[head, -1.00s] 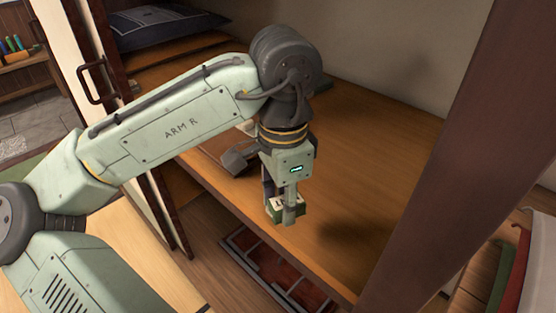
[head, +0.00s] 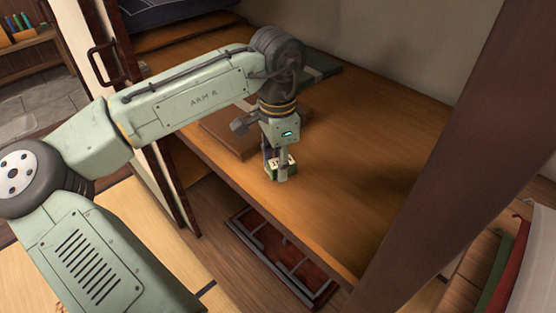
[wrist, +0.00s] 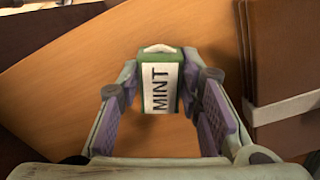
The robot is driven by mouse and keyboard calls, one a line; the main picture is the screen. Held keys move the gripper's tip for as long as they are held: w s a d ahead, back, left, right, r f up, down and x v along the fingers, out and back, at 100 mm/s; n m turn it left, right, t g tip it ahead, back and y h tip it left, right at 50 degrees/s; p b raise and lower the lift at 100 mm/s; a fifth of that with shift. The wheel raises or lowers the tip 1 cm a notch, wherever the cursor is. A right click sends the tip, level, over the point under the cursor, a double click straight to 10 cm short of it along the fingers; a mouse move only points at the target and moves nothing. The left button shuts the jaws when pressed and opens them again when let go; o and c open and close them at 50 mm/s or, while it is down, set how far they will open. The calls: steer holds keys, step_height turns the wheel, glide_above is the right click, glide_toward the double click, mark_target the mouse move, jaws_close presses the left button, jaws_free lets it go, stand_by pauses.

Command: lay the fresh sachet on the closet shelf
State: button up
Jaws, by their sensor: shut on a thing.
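The sachet (wrist: 161,88) is a small green and white packet with MINT on its label. My gripper (head: 280,172) is shut on it. In the wrist view it sits between my two purple-padded fingers. In the head view the sachet (head: 274,167) shows only partly behind a finger. My gripper points down over the wooden closet shelf (head: 370,180), inside its front edge. The sachet is low over the shelf; I cannot tell whether it touches.
A flat brown case (head: 225,128) lies on the shelf left of my gripper. A dark green item (head: 322,68) lies farther back. The shelf's right part is bare. A dark post (head: 450,140) stands at right. A dark red tray (head: 285,262) lies below the shelf.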

steer(key=shift+f, duration=0.1)
steer(key=shift+f, duration=0.15)
steer(key=o, duration=0.8)
steer(key=shift+o, duration=0.2)
